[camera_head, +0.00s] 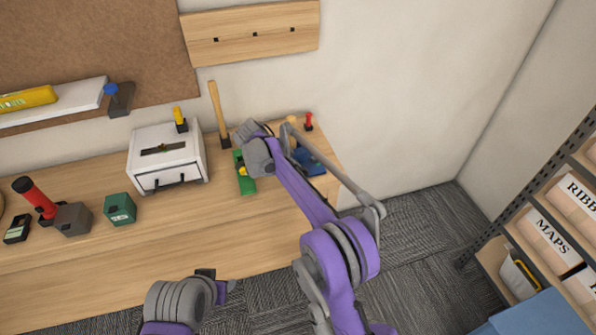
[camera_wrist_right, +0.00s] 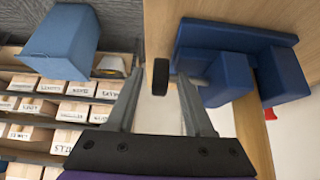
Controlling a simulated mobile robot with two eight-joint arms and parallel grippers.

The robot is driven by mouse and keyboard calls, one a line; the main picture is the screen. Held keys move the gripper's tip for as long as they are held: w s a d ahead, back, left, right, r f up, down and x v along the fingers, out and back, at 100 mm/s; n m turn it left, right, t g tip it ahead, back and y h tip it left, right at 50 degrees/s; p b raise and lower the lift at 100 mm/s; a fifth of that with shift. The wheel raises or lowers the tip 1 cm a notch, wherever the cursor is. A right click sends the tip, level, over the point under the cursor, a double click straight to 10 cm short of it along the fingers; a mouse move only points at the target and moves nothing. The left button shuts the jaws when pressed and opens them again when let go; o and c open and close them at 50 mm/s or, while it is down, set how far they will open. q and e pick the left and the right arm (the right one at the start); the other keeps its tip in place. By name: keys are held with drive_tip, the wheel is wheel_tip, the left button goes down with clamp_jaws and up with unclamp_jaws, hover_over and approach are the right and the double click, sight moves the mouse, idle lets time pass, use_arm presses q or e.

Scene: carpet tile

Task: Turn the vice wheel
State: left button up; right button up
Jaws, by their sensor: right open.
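The blue vice (camera_head: 312,162) stands on the right end of the wooden bench, partly covered by my right arm. It shows larger in the right wrist view (camera_wrist_right: 230,80), with its black wheel (camera_wrist_right: 161,77) seen edge-on at the end of a thin grey shaft. My right gripper (camera_wrist_right: 159,74) is open, and the wheel appears between its two fingertips in that view. Whether the fingers touch it I cannot tell. In the head view my right gripper's fingers cannot be made out. My left gripper (camera_head: 217,280) is in front of the bench, away from the vice; its jaw state is unclear.
On the bench are a green block (camera_head: 245,178), a white box (camera_head: 166,160), a wooden-handled tool (camera_head: 218,115) and a dark green box (camera_head: 120,209). A shelf of labelled boxes (camera_head: 558,235) stands at the right. The front middle of the bench is clear.

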use_arm(q)
drive_tip(key=shift+w+r+p, duration=0.3)
drive_tip(key=shift+r+p, duration=0.1)
drive_tip(key=shift+r, duration=0.2)
use_arm(e)
drive_tip(key=v, duration=1)
drive_tip(key=shift+a+r, duration=0.2)
drive_tip(key=shift+r, duration=0.15)
drive_tip(key=shift+s, duration=0.1)
use_arm(q)
drive_tip(key=shift+o, duration=0.2)
